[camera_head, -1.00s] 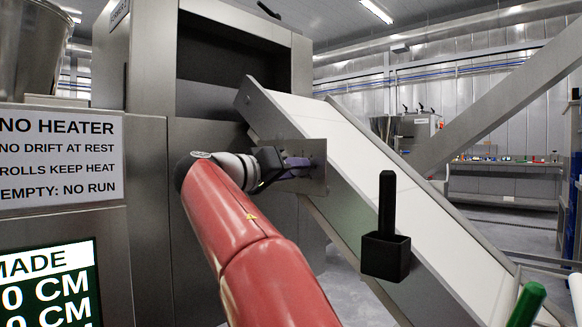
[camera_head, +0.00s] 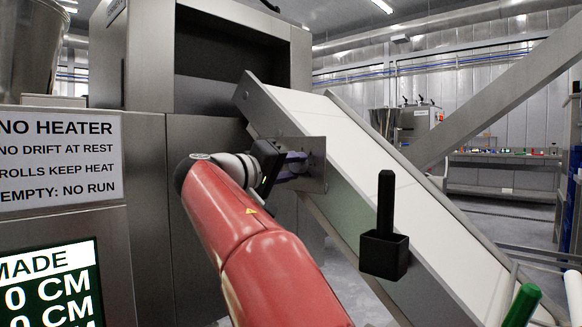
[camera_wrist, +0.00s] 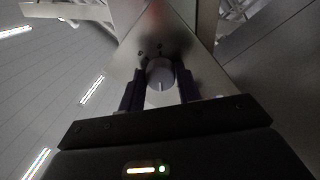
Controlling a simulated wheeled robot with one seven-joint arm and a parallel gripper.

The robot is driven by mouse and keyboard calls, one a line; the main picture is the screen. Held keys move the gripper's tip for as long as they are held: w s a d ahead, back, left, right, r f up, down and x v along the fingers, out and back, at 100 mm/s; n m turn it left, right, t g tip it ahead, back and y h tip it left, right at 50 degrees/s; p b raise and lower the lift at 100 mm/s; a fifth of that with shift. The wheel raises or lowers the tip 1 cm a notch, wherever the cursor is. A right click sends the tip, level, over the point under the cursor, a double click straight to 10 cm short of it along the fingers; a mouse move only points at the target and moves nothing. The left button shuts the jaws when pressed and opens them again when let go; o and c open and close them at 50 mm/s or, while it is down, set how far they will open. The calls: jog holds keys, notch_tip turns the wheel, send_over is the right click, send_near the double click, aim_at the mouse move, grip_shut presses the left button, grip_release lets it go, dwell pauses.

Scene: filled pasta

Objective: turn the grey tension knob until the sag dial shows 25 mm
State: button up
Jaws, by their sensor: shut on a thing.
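The grey tension knob (camera_wrist: 160,74) shows in the wrist view as a round knob with a pale pointer line, on a metal plate (camera_wrist: 178,38) with a few small dark marks above it. My gripper (camera_wrist: 160,90) has one dark finger on each side of the knob and is shut on it. In the head view my gripper (camera_head: 300,164) reaches the small metal plate on the side of the sloping conveyor, and hides the knob there. I cannot make out a sag dial in either view.
A white conveyor belt (camera_head: 370,165) slopes down to the right. A black box with an upright handle (camera_head: 385,252) stands in front of it. A sign (camera_head: 58,160) and a display (camera_head: 50,285) are at the left. A green-ended rod (camera_head: 522,305) is at the lower right.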

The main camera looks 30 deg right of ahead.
jog(key=o, duration=1)
jog(key=shift+c, duration=0.2)
jog(key=v, duration=0.8)
jog(key=shift+d, duration=0.1)
